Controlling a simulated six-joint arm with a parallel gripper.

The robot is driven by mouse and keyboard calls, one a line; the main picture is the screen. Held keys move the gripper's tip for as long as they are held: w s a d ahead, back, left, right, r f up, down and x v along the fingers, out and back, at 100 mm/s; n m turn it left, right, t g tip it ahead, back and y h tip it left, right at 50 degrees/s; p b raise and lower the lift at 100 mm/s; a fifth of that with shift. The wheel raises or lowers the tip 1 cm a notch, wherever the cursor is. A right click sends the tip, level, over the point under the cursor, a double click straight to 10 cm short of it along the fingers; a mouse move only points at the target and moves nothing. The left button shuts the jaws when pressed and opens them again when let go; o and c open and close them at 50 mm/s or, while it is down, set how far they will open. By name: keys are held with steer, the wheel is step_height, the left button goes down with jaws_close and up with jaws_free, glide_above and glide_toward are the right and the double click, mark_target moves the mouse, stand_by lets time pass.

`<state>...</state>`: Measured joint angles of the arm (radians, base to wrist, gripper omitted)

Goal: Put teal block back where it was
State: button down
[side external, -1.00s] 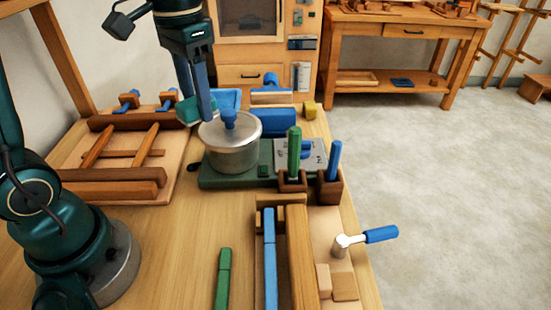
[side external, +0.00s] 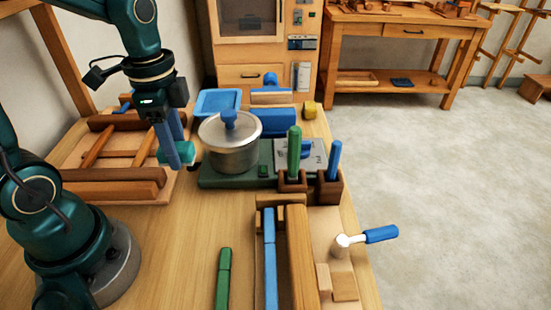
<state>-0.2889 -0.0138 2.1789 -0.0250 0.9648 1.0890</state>
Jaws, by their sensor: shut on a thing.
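The teal block (side external: 184,154) is held between the fingers of my gripper (side external: 178,158), which is shut on it. Block and gripper are left of the silver pot and near the right edge of the wooden frame board. The block appears to be above the table; its exact height cannot be told. Part of the block is hidden by the blue fingers.
A silver pot (side external: 230,152) with a blue knob stands on a green base (side external: 210,180). A blue tray (side external: 215,101) lies behind it. A wooden frame (side external: 115,185) is at left. Tool holders (side external: 328,190) stand at right. The table's front-left middle is clear.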

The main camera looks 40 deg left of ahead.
glide_above(229, 218)
step_height(229, 218, down, 6)
steer(key=shift+r, duration=0.1)
steer(key=shift+f, duration=1.95)
steer(key=shift+f, duration=0.15)
steer(key=shift+c, duration=2.1)
jaws_free()
step_height(229, 218, up, 12)
steer(key=s+a+r+n+t, duration=0.3)
steer(key=s+a+n+t, duration=0.1)
steer(key=n, duration=0.5)
steer(key=shift+s+r+t, duration=0.35)
steer(key=shift+s+t, duration=0.35)
steer(key=shift+s, duration=0.4)
